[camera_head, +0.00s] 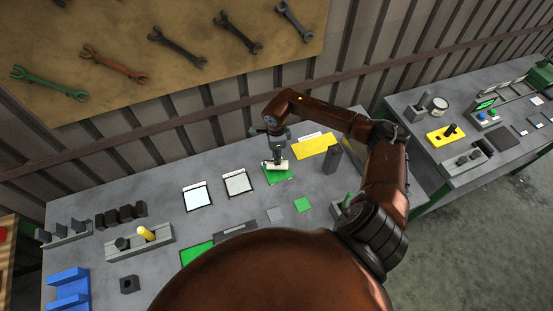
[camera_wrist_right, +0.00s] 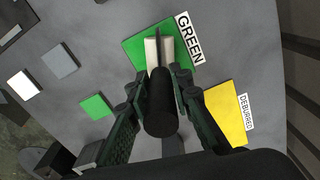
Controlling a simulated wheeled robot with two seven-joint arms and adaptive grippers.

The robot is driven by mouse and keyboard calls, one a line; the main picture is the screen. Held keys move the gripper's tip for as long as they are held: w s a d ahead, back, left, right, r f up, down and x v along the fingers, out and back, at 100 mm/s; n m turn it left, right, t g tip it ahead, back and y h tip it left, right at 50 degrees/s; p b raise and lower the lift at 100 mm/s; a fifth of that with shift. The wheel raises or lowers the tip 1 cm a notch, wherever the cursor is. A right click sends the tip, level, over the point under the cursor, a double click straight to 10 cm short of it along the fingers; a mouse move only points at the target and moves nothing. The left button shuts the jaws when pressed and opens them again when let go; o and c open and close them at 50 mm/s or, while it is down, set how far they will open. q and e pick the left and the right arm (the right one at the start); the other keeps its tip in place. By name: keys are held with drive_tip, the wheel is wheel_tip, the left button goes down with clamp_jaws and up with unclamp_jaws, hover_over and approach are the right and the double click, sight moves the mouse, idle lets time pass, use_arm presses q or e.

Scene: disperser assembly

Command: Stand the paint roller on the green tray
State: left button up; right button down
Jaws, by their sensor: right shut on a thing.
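The paint roller has a white roller head (camera_head: 275,164) at the bottom and a black handle (camera_wrist_right: 161,102). My right gripper (camera_head: 278,152) is shut on the roller, with its fingers on both sides of the handle in the right wrist view (camera_wrist_right: 164,82). The roller is held roughly upright, white head down, over the green tray (camera_head: 283,178). The tray lies flat under a "GREEN" label in the right wrist view (camera_wrist_right: 190,69). Whether the white head touches the tray cannot be told. My left gripper is not in view.
A yellow "DEBURRED" mat (camera_head: 318,146) lies right of the green tray. A dark block (camera_head: 333,158) stands nearby. Two white framed squares (camera_head: 238,182) lie to the left. A small green square (camera_head: 302,205) lies in front. A second table (camera_head: 440,175) stands at the right.

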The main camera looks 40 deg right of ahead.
wheel_tip(320, 180, down, 2)
drive_tip(key=shift+p, duration=0.4)
drive_tip(key=shift+f, duration=0.1)
drive_tip(key=shift+f+b, duration=0.2)
drive_tip(key=shift+b, duration=0.1)
drive_tip(key=c, duration=1.7)
unclamp_jaws()
drive_tip(key=shift+c, duration=0.2)
drive_tip(key=shift+r, duration=0.1)
